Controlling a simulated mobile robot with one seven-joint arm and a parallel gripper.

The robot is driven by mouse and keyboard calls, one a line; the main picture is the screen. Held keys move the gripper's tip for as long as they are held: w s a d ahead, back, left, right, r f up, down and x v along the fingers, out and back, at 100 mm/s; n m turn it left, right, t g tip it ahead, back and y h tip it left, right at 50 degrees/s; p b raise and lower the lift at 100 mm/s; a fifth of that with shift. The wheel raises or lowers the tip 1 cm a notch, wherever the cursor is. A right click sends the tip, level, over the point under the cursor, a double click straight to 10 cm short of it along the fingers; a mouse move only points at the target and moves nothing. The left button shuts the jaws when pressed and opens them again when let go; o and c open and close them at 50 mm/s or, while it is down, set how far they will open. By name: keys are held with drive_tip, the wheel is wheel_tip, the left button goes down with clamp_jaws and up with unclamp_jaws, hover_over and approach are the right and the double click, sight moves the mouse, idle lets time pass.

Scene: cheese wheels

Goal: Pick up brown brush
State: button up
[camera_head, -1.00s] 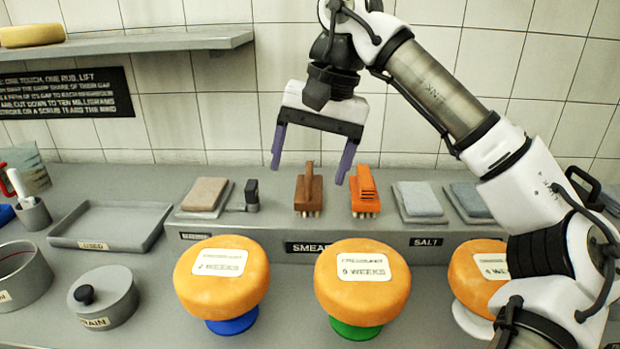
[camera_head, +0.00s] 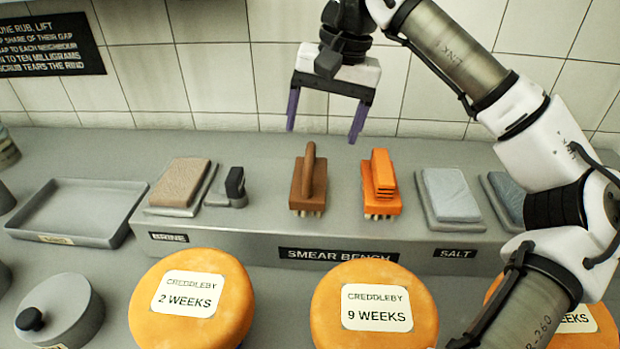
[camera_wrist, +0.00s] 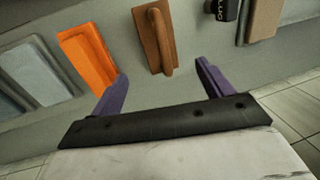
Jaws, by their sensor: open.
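The brown brush (camera_head: 308,183) stands on the raised grey bench, bristles down, with its handle on top. It also shows in the wrist view (camera_wrist: 154,38), beyond and between the two fingertips. My gripper (camera_head: 325,136) is open and empty, above and behind the brown brush in the head view, with its purple fingers pointing down. In the wrist view the fingers (camera_wrist: 160,72) are spread apart and do not touch the brush.
An orange brush (camera_head: 380,188) stands just right of the brown one. A brown pad (camera_head: 180,184) and a dark-handled tool (camera_head: 234,186) lie left; grey-blue pads (camera_head: 451,194) lie right. Cheese wheels (camera_head: 190,297) stand in front. A grey tray (camera_head: 75,232) is at left.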

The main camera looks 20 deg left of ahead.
sight(319, 173)
drive_tip(key=f, duration=0.3)
drive_tip(key=shift+a+f, duration=0.1)
drive_tip(key=shift+a, duration=0.2)
drive_tip(key=shift+s+a+f+p, duration=0.15)
drive_tip(key=shift+f+p, duration=0.15)
drive_tip(key=shift+f, duration=0.6)
drive_tip(key=shift+s+a+f+p, duration=0.15)
drive_tip(key=shift+f+p, duration=0.1)
drive_tip(key=shift+f, duration=0.6)
drive_tip(key=shift+a+f+p, duration=0.15)
drive_tip(key=shift+f+p, duration=0.15)
drive_tip(key=shift+f, duration=0.6)
drive_tip(key=c, duration=1.2)
drive_tip(key=shift+o, duration=0.2)
drive_tip(key=shift+r, duration=0.15)
wheel_tip(319, 173, up, 20)
drive_tip(key=o, duration=0.4)
drive_tip(key=shift+c, duration=0.2)
drive_tip(key=c, duration=0.3)
